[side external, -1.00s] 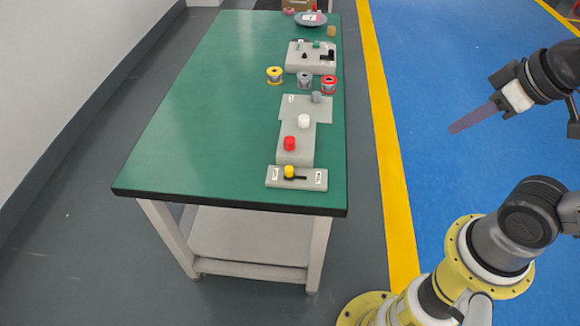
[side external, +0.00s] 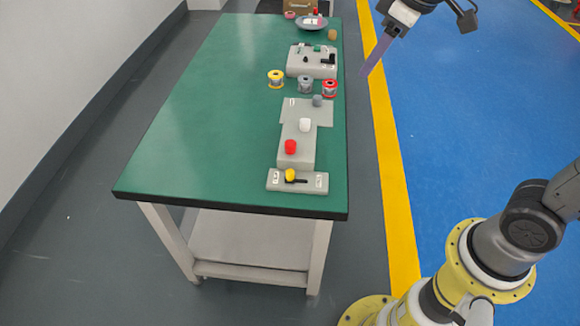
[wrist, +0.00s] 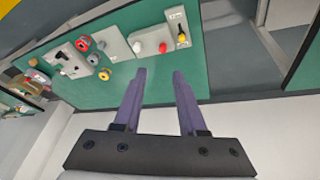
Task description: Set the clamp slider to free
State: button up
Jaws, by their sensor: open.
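A slider with a yellow knob (side external: 290,175) sits in a short dark slot on a light grey plate (side external: 322,186) near the table's front edge. The knob is toward the left end of its slot; labels at both plate ends are too small to read. It also shows in the wrist view (wrist: 182,38). A second grey block (side external: 297,64) farther back carries dark slots and small knobs; I cannot tell which one is the clamp slider. My gripper (side external: 364,74) is open and empty, in the air at the table's right side. Its two purple fingers show apart in the wrist view (wrist: 160,73).
Yellow (side external: 275,78), grey (side external: 305,84) and red (side external: 330,88) spools stand behind. The left half of the green table (side external: 200,140) is clear.

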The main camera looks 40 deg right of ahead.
jog(key=w+a+f+n+g, duration=0.1)
jog(key=w+a+f, duration=0.25)
jog(key=w, duration=0.25)
jog(key=n+g, duration=0.2)
jog(key=g, duration=0.1)
send_over(290, 171)
notch_tip(290, 171, down, 15)
notch_tip(290, 171, down, 13)
jog(key=shift+f, duration=0.2)
jog(key=shift+c, duration=0.2)
grip_shut()
jog(key=shift+r, duration=0.1)
